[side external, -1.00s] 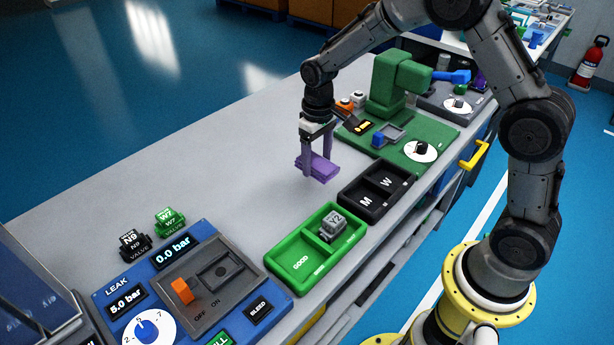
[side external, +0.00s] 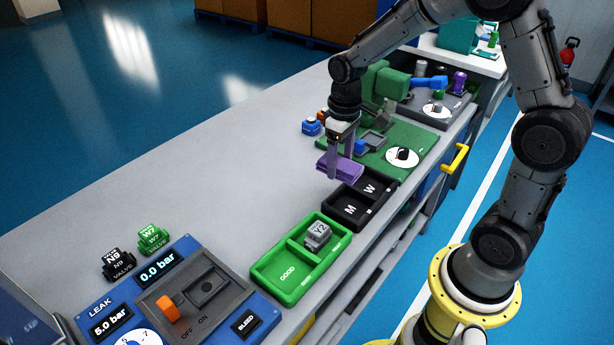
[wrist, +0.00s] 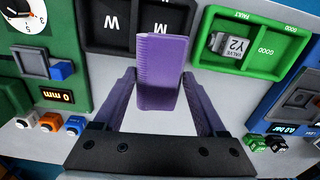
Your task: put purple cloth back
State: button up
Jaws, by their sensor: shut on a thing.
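My gripper (side external: 341,165) is shut on the purple cloth (side external: 335,172), a folded, block-like piece, and holds it above the bench beside the far-left edge of the black tray. In the wrist view the purple cloth (wrist: 161,73) sits between the two fingers and overlaps the edge of the black tray (wrist: 175,17). The black tray (side external: 350,214) has two compartments marked M and W, and both look empty where visible. The cloth's part between the fingers is partly hidden in the side view.
A green tray (side external: 283,293) marked GOOD holds a grey Y2 valve (side external: 317,234). The blue leak panel (side external: 262,310) is at lower left, with the N9 (side external: 118,263) and W7 (side external: 151,238) valves behind it. A green station (side external: 418,148) stands beyond my gripper. The bench's left middle is clear.

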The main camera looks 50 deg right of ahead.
jog(key=shift+s+d+r+m, duration=0.2)
jog(key=shift+s+d+r, duration=0.15)
jog(key=shift+d, duration=0.2)
jog(key=shift+s+d+r+m, duration=0.2)
jog(key=shift+d+r, duration=0.15)
jog(key=shift+d, duration=0.15)
jog(key=w+d+f, duration=0.2)
jog(key=w+f, duration=0.2)
jog(key=w, duration=0.5)
send_over(311, 175)
notch_tip(311, 175, down, 6)
jog(key=shift+r, duration=0.25)
jog(key=shift+f, duration=1.65)
jog(key=shift+f, duration=0.15)
jog(key=o, duration=1.3)
jog(key=shift+c, duration=0.2)
